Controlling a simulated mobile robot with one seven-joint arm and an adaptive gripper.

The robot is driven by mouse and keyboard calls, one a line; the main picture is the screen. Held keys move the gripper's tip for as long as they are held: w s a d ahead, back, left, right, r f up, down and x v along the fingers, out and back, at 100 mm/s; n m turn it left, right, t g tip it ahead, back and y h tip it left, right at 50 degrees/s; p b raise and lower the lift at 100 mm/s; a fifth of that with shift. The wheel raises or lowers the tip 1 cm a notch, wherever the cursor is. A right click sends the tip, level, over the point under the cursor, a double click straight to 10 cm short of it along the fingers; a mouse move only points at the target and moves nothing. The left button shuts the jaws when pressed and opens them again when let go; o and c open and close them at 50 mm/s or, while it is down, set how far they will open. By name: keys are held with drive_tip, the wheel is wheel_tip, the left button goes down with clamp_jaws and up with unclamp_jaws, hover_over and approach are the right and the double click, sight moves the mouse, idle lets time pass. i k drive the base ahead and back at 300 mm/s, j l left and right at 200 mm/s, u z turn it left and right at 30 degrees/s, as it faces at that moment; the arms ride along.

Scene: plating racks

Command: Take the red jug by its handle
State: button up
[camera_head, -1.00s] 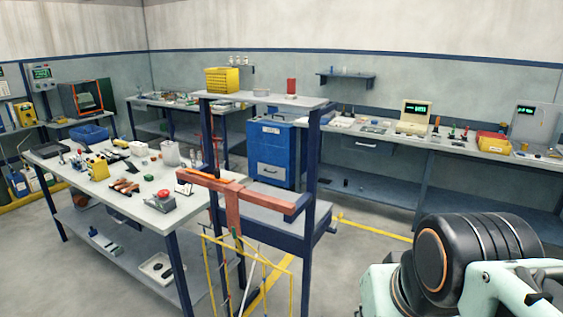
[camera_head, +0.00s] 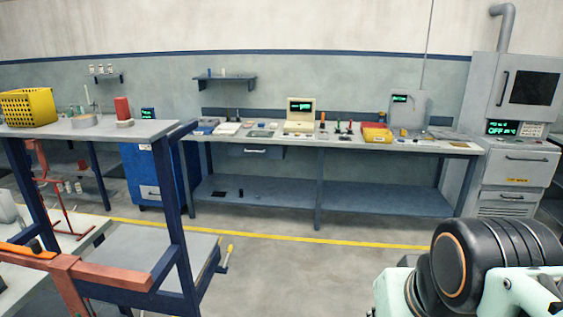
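A small red upright object (camera_head: 122,108) stands on the top shelf of the rack (camera_head: 150,131) at the left. It may be the red jug, but it is too small to make out a handle. A low grey round thing is at its foot and another lies just left of it. My gripper is not in view; only black and pale green links of my arm show at the lower right, far from the red object.
A yellow basket (camera_head: 28,108) stands on the same shelf. A red-brown beam (camera_head: 75,270) juts out in front of the rack's lower shelf. A long workbench (camera_head: 330,143) lines the back wall. Grey floor (camera_head: 300,265) is open in the middle.

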sight(82, 164)
drive_tip(key=i+l+z, duration=0.25)
drive_tip(key=i, duration=0.85)
drive_tip(key=i+j+u, duration=0.15)
drive_tip(key=i, duration=1.05)
drive_tip(key=i+u, duration=0.2)
drive_tip(key=i, duration=0.35)
drive_tip(key=i+l+u, duration=0.25)
drive_tip(key=i, duration=0.3)
drive_tip(key=i+j+u, duration=0.1)
drive_tip(key=i+u, duration=0.7)
drive_tip(key=u, duration=0.15)
drive_tip(key=i+j+u, duration=0.1)
drive_tip(key=i+u, duration=0.65)
drive_tip(key=u, duration=0.25)
drive_tip(key=i+u, duration=0.25)
drive_tip(key=i, duration=0.3)
drive_tip(key=i+u, duration=0.25)
drive_tip(key=i, duration=0.3)
drive_tip(key=i+j+z, duration=0.15)
drive_tip(key=i, duration=1.05)
drive_tip(key=i+z, duration=0.25)
drive_tip(key=i, duration=0.9)
